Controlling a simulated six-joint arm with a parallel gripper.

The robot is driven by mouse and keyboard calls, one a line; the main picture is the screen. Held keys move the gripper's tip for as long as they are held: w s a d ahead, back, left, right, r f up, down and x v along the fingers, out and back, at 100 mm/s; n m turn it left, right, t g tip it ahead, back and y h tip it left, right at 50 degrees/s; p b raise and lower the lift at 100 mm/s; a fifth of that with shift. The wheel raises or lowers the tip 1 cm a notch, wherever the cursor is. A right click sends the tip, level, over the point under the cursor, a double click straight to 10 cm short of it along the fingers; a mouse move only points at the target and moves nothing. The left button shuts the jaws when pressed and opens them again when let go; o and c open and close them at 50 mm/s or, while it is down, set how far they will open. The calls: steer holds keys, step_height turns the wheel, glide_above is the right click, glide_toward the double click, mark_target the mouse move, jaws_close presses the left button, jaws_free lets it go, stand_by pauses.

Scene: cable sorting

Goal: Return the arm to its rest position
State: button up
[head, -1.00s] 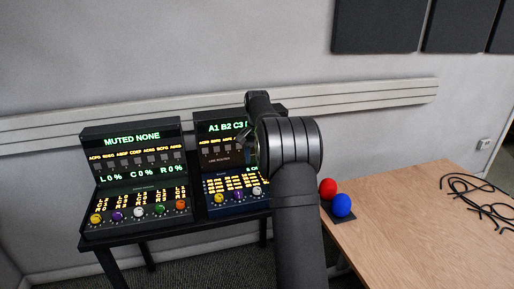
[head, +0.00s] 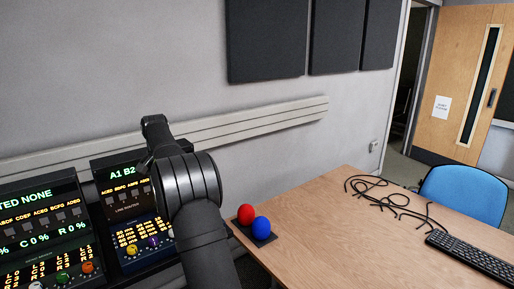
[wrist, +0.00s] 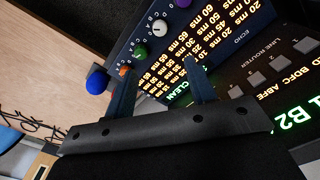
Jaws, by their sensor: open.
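My gripper (wrist: 163,88) shows in the wrist view with its two fingers apart and nothing between them. It is in front of the line router unit (head: 125,215), whose lit panel and knobs fill the upper right of the wrist view. In the head view my arm rises in front of that unit and hides its right part. The fingers themselves are hard to make out in the head view.
A second console (head: 45,235) with lit text stands at the left. A blue chair (head: 465,190) stands behind.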

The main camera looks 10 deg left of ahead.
step_height(320, 180, down, 17)
steer(key=shift+f, duration=0.15)
stand_by(0.4)
steer(key=shift+f, duration=0.1)
steer(key=n, duration=0.7)
step_height(320, 180, up, 12)
stand_by(2.5)
stand_by(1.4)
